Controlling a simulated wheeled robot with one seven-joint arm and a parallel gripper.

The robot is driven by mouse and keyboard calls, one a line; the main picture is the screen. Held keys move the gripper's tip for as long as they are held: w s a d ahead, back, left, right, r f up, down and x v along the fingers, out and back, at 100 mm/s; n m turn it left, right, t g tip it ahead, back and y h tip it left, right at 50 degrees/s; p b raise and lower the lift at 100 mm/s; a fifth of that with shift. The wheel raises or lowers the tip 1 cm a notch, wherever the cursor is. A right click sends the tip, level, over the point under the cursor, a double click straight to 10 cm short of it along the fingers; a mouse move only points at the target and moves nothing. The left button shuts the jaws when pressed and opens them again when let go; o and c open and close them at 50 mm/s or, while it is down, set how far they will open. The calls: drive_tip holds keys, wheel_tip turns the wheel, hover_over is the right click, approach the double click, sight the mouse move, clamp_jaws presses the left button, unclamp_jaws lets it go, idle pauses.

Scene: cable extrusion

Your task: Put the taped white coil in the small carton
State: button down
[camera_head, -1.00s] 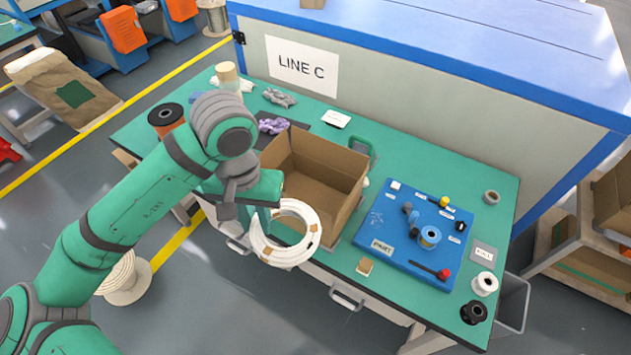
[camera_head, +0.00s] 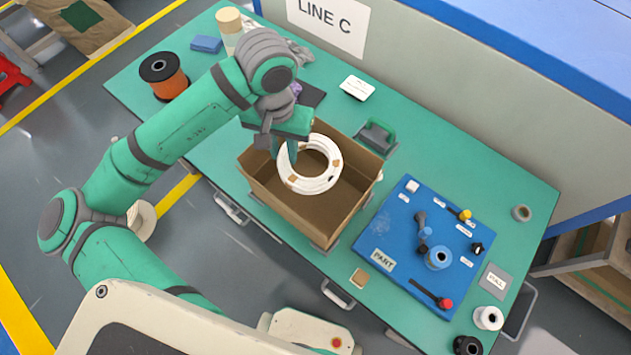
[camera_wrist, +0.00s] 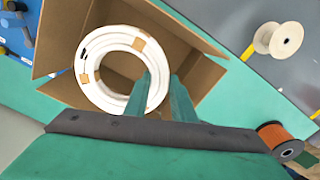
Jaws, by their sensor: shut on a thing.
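The white coil (camera_head: 310,179) with brown tape patches is held by my gripper (camera_head: 288,152) above the open carton. In the wrist view the coil (camera_wrist: 95,83) sits in front of the carton's opening, and the green fingers of my gripper (camera_wrist: 160,95) are shut on its near rim. The small carton (camera_head: 288,209) stands open on the green table; its brown walls also show in the wrist view (camera_wrist: 190,35). The coil appears inside the carton's outline from above, but I cannot tell how far it is above the carton's floor.
A blue board (camera_head: 400,225) with several small parts lies right of the carton. An orange spool (camera_head: 165,78) stands at the table's left. A small tan block (camera_head: 359,278) lies near the front edge.

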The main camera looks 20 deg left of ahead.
wheel_tip(320, 180, down, 13)
drive_tip(key=shift+w+f, duration=0.1)
drive_tip(key=shift+f, duration=2.35)
drive_tip(key=shift+f, duration=0.1)
drive_tip(key=c, duration=1.5)
unclamp_jaws()
wheel_tip(320, 180, up, 12)
drive_tip(key=shift+r, duration=0.15)
